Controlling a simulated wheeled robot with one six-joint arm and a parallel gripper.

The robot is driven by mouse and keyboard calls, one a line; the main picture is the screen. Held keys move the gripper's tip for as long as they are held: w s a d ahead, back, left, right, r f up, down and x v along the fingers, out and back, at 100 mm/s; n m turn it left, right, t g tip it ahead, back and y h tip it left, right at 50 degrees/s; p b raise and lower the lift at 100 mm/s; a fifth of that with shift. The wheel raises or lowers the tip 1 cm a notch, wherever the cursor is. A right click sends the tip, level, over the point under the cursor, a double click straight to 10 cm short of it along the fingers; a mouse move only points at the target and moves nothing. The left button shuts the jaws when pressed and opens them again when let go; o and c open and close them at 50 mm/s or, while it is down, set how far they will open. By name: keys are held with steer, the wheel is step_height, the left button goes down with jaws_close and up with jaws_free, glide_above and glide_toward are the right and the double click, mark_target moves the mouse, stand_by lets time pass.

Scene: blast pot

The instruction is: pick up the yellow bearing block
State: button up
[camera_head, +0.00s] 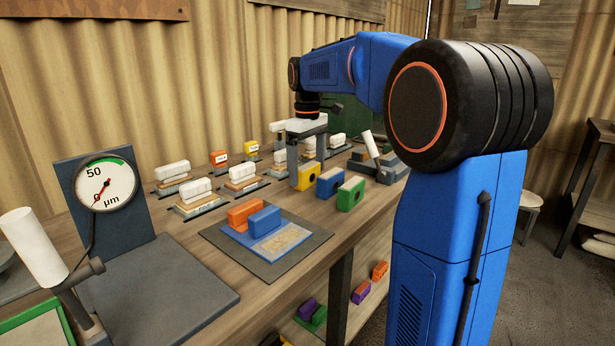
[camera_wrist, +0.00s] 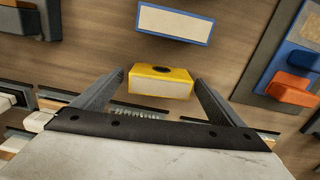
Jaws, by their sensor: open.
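The yellow bearing block (camera_head: 308,178) stands on the wooden bench, with a pale top and a dark round bore in one face. In the wrist view the yellow block (camera_wrist: 160,88) lies between the tips of my gripper (camera_wrist: 159,80), with a visible gap on each side. My gripper (camera_head: 306,160) is open, points down over the block and holds nothing. In the head view its fingers partly cover the block. Whether the fingertips reach below the block's top is hard to tell.
A blue block (camera_head: 330,183) and a green block (camera_head: 350,194) stand close to the right; the blue one also shows in the wrist view (camera_wrist: 174,25). A grey mat (camera_head: 300,254) with orange and blue blocks lies in front. Several white-topped stacks (camera_head: 199,197) stand behind.

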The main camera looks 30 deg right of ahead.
steer(key=c, duration=1.5)
